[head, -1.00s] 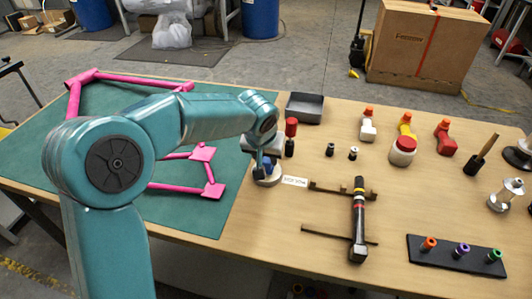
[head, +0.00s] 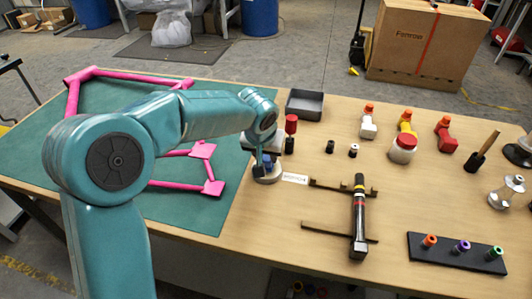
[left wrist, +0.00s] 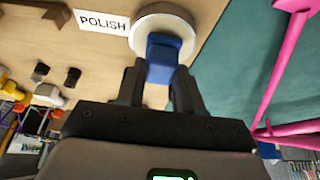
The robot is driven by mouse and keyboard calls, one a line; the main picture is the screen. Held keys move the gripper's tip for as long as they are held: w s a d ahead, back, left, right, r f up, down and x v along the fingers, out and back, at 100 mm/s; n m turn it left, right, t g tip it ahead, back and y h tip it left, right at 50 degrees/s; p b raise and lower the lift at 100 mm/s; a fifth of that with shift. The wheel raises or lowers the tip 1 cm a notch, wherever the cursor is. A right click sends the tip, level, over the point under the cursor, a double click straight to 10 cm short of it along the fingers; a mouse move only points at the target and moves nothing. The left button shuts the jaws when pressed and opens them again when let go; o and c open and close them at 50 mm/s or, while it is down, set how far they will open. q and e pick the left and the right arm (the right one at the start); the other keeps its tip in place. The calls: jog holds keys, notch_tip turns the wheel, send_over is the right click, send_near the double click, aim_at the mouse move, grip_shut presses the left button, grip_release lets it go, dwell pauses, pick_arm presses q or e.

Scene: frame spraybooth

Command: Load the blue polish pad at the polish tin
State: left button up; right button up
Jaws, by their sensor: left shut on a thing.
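The blue polish pad (left wrist: 163,58) is a small blue block between the fingers of my left gripper (left wrist: 158,88). The gripper is shut on it. The polish tin (left wrist: 187,25) is a round, pale-rimmed tin, right at the pad's far end in the left wrist view; the pad overlaps its opening. Whether the pad touches the inside of the tin I cannot tell. In the head view, the polish tin (head: 268,179) stands at the edge of the green mat, with my left gripper directly over it. My right gripper is not in view.
A white POLISH label (head: 295,178) lies beside the tin. A red-topped item (head: 291,126) and a dark tray (head: 305,105) stand behind. A tool on a rack (head: 358,215) lies to the right. The pink frame (head: 205,150) lies on the green mat (head: 195,215) to the left.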

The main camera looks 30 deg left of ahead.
aim_at(266, 158)
pick_arm(q)
jog(key=shift+f+b, duration=0.45)
jog(key=shift+b, duration=0.05)
dwell(1.4)
jog(key=shift+r+p, duration=2.55)
jog(key=shift+r, duration=1.1)
jog(key=shift+f, duration=0.1)
jog(key=shift+s, duration=0.1)
